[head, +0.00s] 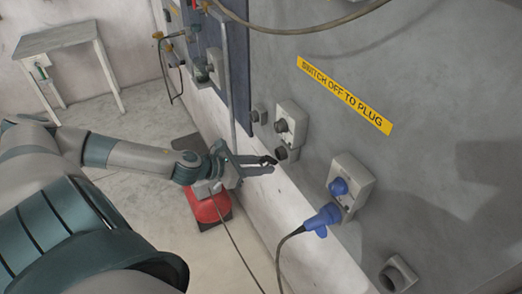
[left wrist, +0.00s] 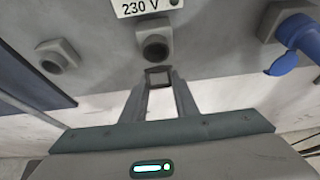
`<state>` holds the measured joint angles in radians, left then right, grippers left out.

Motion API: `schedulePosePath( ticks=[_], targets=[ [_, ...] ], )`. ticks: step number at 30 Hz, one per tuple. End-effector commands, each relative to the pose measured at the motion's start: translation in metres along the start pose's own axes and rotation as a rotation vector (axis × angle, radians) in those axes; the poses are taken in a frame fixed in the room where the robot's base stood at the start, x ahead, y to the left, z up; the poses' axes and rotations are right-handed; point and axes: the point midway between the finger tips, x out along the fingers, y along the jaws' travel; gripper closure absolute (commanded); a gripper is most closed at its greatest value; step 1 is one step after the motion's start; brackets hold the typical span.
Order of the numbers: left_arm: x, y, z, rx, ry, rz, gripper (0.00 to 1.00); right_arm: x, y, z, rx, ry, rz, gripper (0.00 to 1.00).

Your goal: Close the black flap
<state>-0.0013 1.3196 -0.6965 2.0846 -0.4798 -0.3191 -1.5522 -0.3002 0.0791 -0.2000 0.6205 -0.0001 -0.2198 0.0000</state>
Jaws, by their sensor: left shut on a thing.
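The black flap (head: 268,160) is a small dark piece at the tips of my left gripper (head: 272,164), beside the lower round socket (head: 286,153) on the grey panel. In the left wrist view the flap (left wrist: 158,71) shows as a dark square piece between the two fingertips (left wrist: 158,82), just below the round socket opening (left wrist: 154,46) under the "230 V" label. The socket's opening is uncovered. My left gripper is shut on the flap, its fingers partly hiding it. My right gripper is not in view.
A blue plug (head: 322,218) with a dark cable sits at a socket box (head: 352,176) to the right. Another round socket (head: 398,272) is at lower right. A red object (head: 210,205) stands on the floor below my gripper. A small table (head: 62,42) stands at the back left.

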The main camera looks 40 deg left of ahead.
Motion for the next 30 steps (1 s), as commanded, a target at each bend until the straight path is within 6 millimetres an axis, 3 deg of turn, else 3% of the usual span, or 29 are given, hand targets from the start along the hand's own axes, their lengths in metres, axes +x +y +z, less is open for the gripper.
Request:
schedulePosePath(
  ticks=[30],
  targets=[
    [-0.001,0.001,0.019,0.0,0.28,0.001,0.96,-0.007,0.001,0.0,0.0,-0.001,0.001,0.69]
  ],
)
